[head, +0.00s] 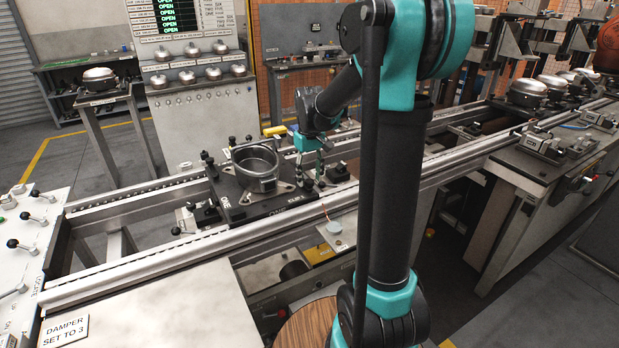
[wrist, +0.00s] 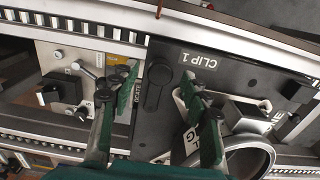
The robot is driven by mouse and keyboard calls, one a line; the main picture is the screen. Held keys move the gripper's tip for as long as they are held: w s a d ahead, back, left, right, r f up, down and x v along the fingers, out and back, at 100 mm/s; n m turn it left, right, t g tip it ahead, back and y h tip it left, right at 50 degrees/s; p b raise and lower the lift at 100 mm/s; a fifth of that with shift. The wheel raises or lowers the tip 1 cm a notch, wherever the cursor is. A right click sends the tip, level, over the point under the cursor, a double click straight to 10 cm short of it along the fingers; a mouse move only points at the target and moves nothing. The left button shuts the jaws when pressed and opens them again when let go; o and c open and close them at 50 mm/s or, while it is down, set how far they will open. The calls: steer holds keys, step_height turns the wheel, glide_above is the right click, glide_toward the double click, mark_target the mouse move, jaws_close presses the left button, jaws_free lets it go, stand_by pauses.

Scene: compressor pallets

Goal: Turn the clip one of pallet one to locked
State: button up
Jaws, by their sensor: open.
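Pallet one (head: 238,204) is a dark plate on the rail conveyor, carrying an open grey metal housing (head: 256,166). Its dark surface (wrist: 250,78) also fills the right of the wrist view. Clip one (wrist: 155,88) is a small black lever with a rounded end, lying beside the upside-down "CLIP 1" label (wrist: 198,61). My gripper (wrist: 158,84) is open, with one green finger on either side of the clip. I cannot tell whether either finger touches it. In the head view my gripper (head: 310,178) points down at the pallet's right side, and the clip cannot be made out there.
Steel conveyor rails (head: 150,258) run along both sides of the pallet. A station block with knobs (wrist: 62,92) stands left of the pallet in the wrist view. A back panel (head: 200,110) lists several "OPEN" lines. A bench with levers (head: 30,235) stands at the left.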

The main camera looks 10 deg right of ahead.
steer(key=shift+f, duration=0.3)
steer(key=shift+c, duration=0.5)
jaws_close()
